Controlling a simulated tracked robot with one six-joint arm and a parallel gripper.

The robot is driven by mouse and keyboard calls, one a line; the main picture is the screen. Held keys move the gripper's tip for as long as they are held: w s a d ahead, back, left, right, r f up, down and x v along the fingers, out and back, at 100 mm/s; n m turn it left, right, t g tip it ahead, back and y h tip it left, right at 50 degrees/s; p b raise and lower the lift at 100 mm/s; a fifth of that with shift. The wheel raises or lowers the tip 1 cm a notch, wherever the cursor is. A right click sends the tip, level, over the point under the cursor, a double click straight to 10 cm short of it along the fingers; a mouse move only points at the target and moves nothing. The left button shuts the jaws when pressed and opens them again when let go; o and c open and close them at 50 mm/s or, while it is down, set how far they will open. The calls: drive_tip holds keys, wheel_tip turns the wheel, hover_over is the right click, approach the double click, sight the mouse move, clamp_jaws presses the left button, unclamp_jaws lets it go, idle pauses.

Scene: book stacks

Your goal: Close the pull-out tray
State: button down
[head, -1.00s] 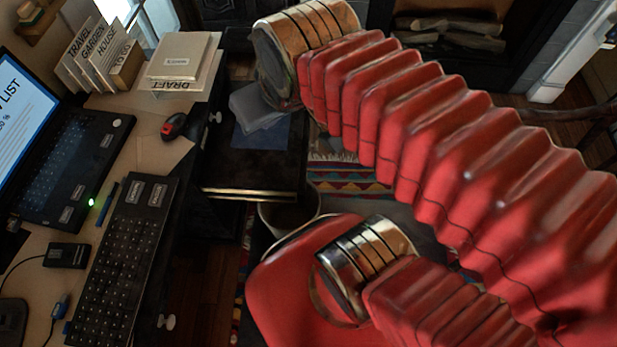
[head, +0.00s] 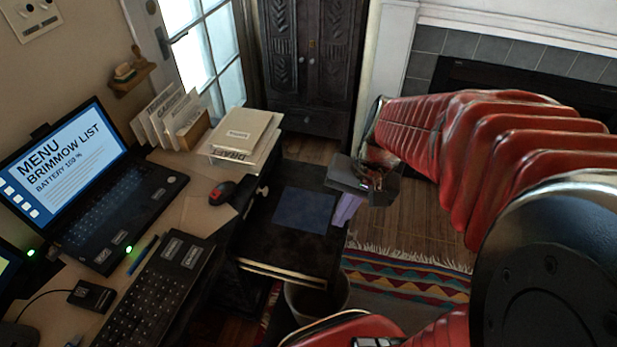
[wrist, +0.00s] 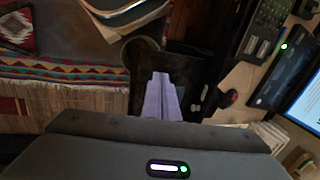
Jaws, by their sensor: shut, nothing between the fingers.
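The pull-out tray (head: 285,246) is a black board with a brass-coloured near edge. It sticks out to the right from the desk in the head view, and a blue sheet (head: 305,209) lies on it. My gripper (head: 342,222) points down at the tray's right, outer end. Its lavender fingers are together and empty. In the wrist view the shut fingers (wrist: 161,76) appear over or beside the dark tray; whether they touch it I cannot tell.
A bin (head: 318,300) stands below the tray's near side. A patterned rug (head: 410,280) and open floor lie to the right.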

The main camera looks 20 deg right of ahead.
drive_tip(key=s+d+f+m+t+y, duration=0.2)
drive_tip(key=d+f+m, duration=0.2)
drive_tip(key=f, duration=0.5)
drive_tip(key=s+d+f+m+t+y, duration=0.2)
drive_tip(key=d+f+m, duration=0.3)
drive_tip(key=f+m, duration=0.3)
drive_tip(key=s+d+f+m+t+y, duration=0.1)
drive_tip(key=d+f+m, duration=0.4)
drive_tip(key=f, duration=0.5)
drive_tip(key=shift+s+d+f+m+t+y, duration=0.2)
drive_tip(key=shift+s+m+t+y, duration=0.25)
drive_tip(key=shift+m+y, duration=0.5)
drive_tip(key=shift+a+f, duration=0.1)
approach(331, 271)
drive_tip(key=x, duration=0.4)
drive_tip(key=shift+w+f, duration=0.35)
drive_tip(key=shift+f, duration=0.2)
drive_tip(key=shift+w+a, duration=0.45)
drive_tip(key=shift+a, duration=0.05)
